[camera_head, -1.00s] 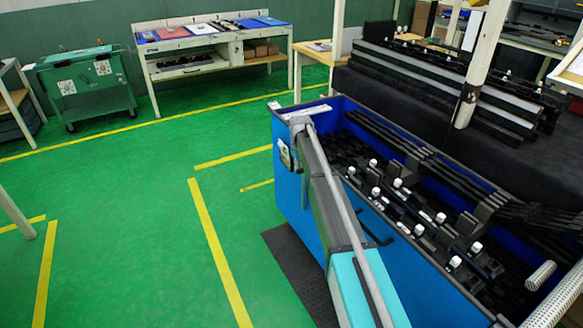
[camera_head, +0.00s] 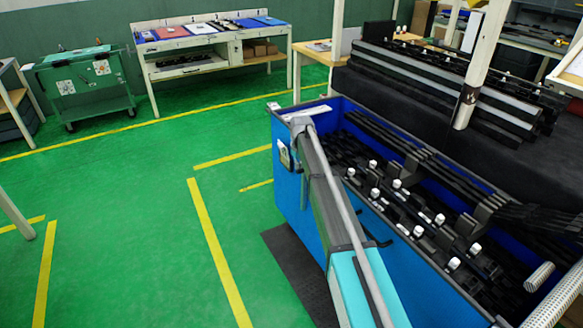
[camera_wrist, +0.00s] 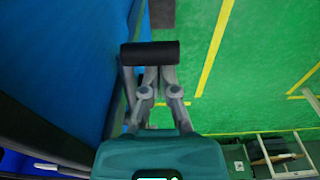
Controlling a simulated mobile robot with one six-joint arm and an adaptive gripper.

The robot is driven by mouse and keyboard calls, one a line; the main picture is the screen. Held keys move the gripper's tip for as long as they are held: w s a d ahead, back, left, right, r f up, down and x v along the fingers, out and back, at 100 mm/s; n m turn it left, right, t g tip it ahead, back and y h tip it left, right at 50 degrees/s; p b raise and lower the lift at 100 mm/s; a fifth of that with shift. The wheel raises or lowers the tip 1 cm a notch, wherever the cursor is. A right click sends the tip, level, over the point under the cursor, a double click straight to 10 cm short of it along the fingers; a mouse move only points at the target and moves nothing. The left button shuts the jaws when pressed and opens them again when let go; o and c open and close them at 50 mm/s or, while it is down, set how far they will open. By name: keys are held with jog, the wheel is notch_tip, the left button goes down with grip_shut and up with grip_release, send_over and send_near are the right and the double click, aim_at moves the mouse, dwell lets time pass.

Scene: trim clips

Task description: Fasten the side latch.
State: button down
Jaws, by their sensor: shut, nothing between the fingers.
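The blue bin (camera_head: 290,195) stands right of centre in the head view, its long side facing the floor aisle. A dark curved handle-like part (camera_head: 384,241) shows on that side, partly behind my arm; I cannot tell whether it is the latch. In the wrist view, my gripper (camera_wrist: 150,53) is shut and empty, its dark fingertips together beside the blue wall (camera_wrist: 65,70). I cannot tell whether they touch it. No side latch can be made out clearly in the wrist view. My gripper's fingers are hidden in the head view.
The bin holds black rails and several white-knobbed parts (camera_head: 397,183). A dark mat (camera_head: 300,275) lies at its foot. Green floor with yellow lines is free to the left. A green cart (camera_head: 88,85) and a workbench (camera_head: 205,65) stand at the back.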

jog(key=shift+s+d, duration=0.4)
jog(key=shift+s, duration=0.3)
jog(key=w+a+r+p, duration=0.2)
jog(key=w+r+p, duration=0.2)
jog(key=r+p, duration=0.5)
jog(key=shift+w+a+r, duration=0.2)
jog(key=shift+w, duration=0.05)
jog(key=s+d+r+m+p, duration=0.1)
jog(key=s+d+r+p, duration=0.2)
jog(key=s, duration=1.1)
jog(key=s+d+r+m+p, duration=0.2)
jog(key=s+d+r+p, duration=0.2)
jog(key=s, duration=1)
jog(key=s+d+r+m+p, duration=0.2)
jog(key=s+d+r+p, duration=0.1)
jog(key=s, duration=1.2)
jog(key=d+p, duration=0.1)
jog(key=d, duration=0.1)
jog(key=shift+d+r+g, duration=0.3)
jog(key=shift+d+g, duration=0.1)
